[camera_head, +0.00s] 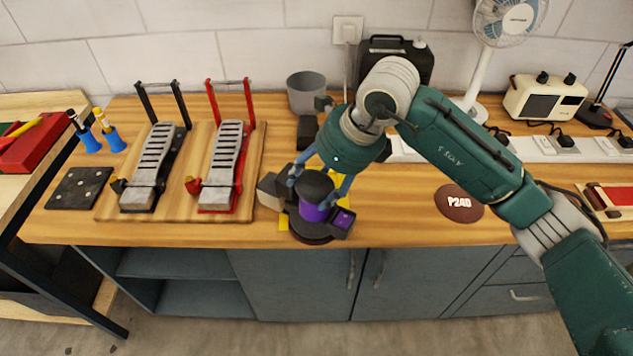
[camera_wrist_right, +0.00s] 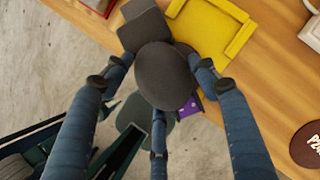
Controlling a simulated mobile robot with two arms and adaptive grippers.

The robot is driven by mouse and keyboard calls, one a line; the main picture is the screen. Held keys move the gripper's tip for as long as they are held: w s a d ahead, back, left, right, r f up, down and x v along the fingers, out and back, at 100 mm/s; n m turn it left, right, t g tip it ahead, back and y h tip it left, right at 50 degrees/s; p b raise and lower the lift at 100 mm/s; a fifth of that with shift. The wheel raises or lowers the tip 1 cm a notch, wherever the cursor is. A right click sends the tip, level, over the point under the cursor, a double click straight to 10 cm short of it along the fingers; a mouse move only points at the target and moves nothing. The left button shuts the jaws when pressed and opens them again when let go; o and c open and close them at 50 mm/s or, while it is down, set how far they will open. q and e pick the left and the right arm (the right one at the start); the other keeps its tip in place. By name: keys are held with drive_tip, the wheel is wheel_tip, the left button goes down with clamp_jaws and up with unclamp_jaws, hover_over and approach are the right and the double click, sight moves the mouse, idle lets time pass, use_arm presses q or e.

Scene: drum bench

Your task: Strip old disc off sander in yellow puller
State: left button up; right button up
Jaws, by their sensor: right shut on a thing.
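The sander (camera_head: 314,208) has a dark round top, a purple body and a dark round base; it overlaps the bench's front edge in the head view. My right gripper (camera_head: 322,186) is shut on the sander, its blue fingers around the upper body. In the right wrist view the sander's dark top (camera_wrist_right: 162,76) sits between the fingers. The old disc under the sander cannot be made out clearly. My left gripper is not in view.
A brown P240 disc (camera_head: 459,204) lies on the bench to the right. Two drum pedals (camera_head: 152,168) (camera_head: 222,166) stand on a wooden board at left. A grey cup (camera_head: 306,92), black case (camera_head: 396,60) and white fan (camera_head: 510,20) stand behind.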

sight(318, 172)
drive_tip(key=shift+w, duration=0.25)
drive_tip(key=shift+w+d+f+b, duration=0.15)
drive_tip(key=shift+w+b, duration=0.35)
drive_tip(key=shift+w, duration=0.25)
drive_tip(key=shift+w+f+b, duration=0.1)
drive_tip(key=shift+w+b, duration=0.35)
drive_tip(key=shift+w, duration=0.85)
idle(0.4)
drive_tip(key=shift+w+d+f+b, duration=0.1)
drive_tip(key=shift+w+b, duration=0.7)
drive_tip(key=shift+w, duration=1.25)
drive_tip(key=shift+f, duration=0.15)
drive_tip(key=shift+w+r, duration=0.35)
drive_tip(key=shift+r, duration=0.3)
idle(1.5)
